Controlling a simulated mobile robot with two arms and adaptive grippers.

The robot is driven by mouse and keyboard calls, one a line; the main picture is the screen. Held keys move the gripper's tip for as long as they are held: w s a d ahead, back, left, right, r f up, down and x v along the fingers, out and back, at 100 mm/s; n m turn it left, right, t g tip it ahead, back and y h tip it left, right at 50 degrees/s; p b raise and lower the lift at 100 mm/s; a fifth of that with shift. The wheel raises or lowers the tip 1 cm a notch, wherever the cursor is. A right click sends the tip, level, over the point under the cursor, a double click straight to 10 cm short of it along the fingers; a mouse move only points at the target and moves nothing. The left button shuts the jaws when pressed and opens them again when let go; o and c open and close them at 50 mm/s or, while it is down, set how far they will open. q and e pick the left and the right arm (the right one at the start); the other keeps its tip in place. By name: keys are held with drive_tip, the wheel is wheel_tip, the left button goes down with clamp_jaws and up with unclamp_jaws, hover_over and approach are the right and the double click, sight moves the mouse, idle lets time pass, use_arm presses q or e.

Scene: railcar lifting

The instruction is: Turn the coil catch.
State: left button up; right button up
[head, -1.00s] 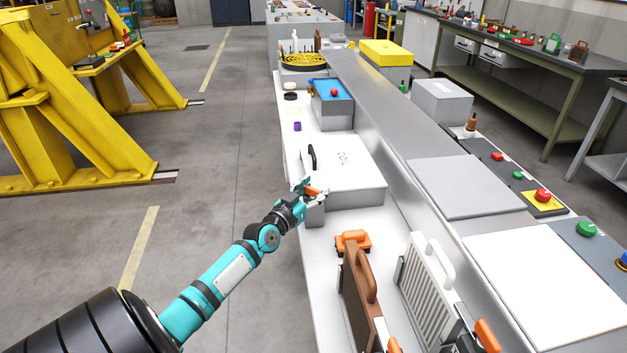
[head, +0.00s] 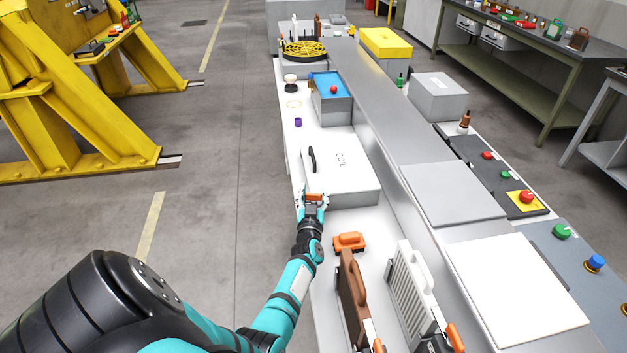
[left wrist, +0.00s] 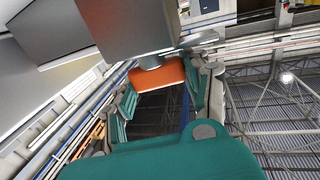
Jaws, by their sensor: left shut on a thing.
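The coil box (head: 350,170) is a white box lettered "COIL" with a dark handle on its lid, in the middle of the head view. The orange coil catch (head: 314,196) is at the box's near left corner, by a small grey block. My left gripper (head: 313,203) is shut on the catch, its fingers on either side of it. In the left wrist view the orange catch (left wrist: 160,76) lies between the teal fingers, under the grey block (left wrist: 125,25). The fingers partly hide the catch in the head view. My right gripper is not in view.
An orange clamp-like piece (head: 348,241), a brown panel (head: 353,285) and a white ribbed panel (head: 412,285) stand nearer on the bench. A blue-topped box (head: 331,104) and a purple piece (head: 298,122) are beyond the coil box. Open floor lies left.

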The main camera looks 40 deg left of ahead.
use_arm(q)
drive_tip(key=shift+y, duration=0.3)
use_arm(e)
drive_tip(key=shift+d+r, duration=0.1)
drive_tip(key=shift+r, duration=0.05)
use_arm(q)
drive_tip(key=o, duration=1.2)
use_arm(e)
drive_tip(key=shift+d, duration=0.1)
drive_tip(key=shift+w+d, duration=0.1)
use_arm(q)
drive_tip(key=v, duration=0.7)
drive_tip(key=shift+s+d+r, duration=0.1)
drive_tip(key=shift+s+d, duration=0.05)
drive_tip(key=shift+d, duration=0.05)
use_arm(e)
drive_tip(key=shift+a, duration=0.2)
